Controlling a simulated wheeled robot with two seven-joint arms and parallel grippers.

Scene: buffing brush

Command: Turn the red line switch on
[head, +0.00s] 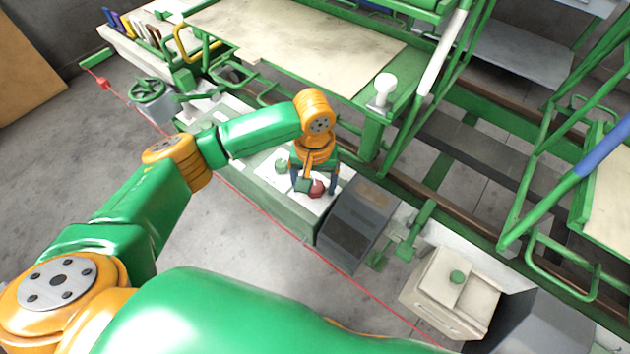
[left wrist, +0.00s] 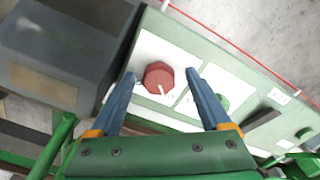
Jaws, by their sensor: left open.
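The red line switch (left wrist: 159,78) is a red, many-sided knob with a pale pointer mark, on a white plate of the green control panel. In the head view the red switch (head: 316,188) shows just below my left gripper (head: 314,187). In the left wrist view my left gripper (left wrist: 162,80) is open, its two blue fingers on either side of the knob. I cannot tell whether the fingers touch it. My right gripper is not in view.
A green knob (left wrist: 223,102) sits beside the red one on the panel. A dark grey box (head: 355,222) stands right of the panel, with a beige box (head: 452,292) farther right. A red line (head: 268,213) runs along the floor in front. Green frames and a pale tabletop (head: 300,45) lie behind.

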